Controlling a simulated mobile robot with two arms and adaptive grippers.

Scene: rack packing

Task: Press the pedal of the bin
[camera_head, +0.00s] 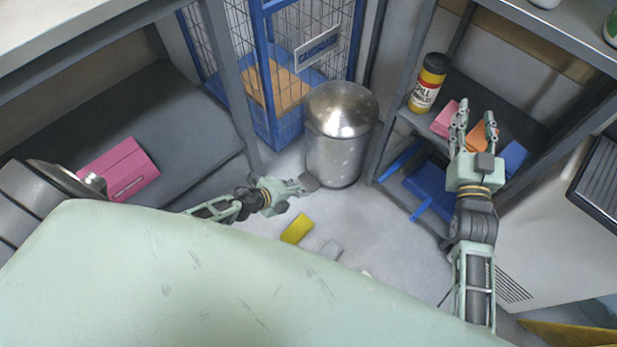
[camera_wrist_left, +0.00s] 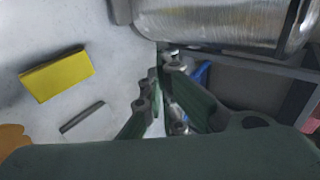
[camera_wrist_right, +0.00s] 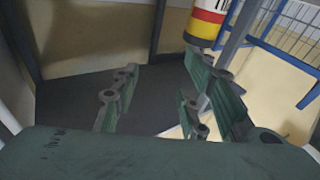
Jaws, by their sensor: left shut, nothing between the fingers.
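The bin (camera_head: 338,150) is a shiny metal cylinder with a closed domed lid, standing upright on the floor between a blue cage and a shelf rack. Its small dark grey pedal (camera_head: 309,182) sticks out low at its left front. My left gripper (camera_head: 300,187) is shut and empty, low near the floor, with its fingertips right beside the pedal; I cannot tell whether they touch. In the left wrist view the bin (camera_wrist_left: 225,18) lies across the top, just beyond the fingertips (camera_wrist_left: 168,56). My right gripper (camera_head: 476,114) is open and empty, raised in front of the right rack.
A yellow block (camera_head: 297,229) and small grey pieces lie on the floor near my left arm. The right rack holds a spill absorber canister (camera_head: 428,84), pink, orange and blue items. A pink box (camera_head: 118,170) sits on the left shelf. The blue cage (camera_head: 270,75) stands behind.

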